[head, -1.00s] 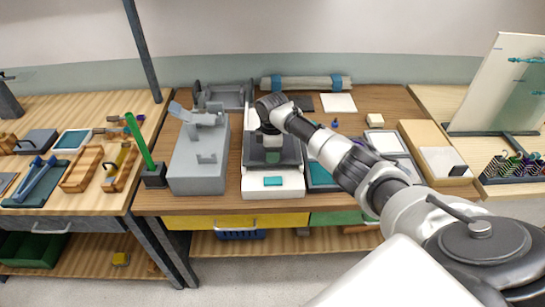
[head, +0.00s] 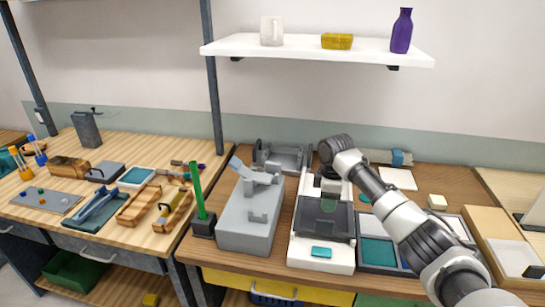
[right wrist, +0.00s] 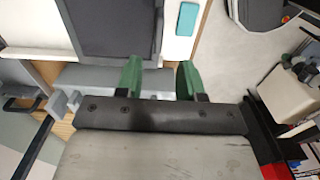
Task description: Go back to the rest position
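My right arm comes in from the right in the head view. Its right gripper (head: 328,203) points down above the white and dark machine (head: 297,248) in the middle of the bench. In the right wrist view the two green fingers of the right gripper (right wrist: 160,80) stand apart, with nothing held between them. My left gripper is not in view.
A grey device (head: 245,222) stands left of the machine, with a green rod (head: 197,190) in a dark holder beside it. Trays and tools fill the left bench. A white shelf (head: 300,49) on the wall holds a mug, yellow box and purple bottle (head: 401,30).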

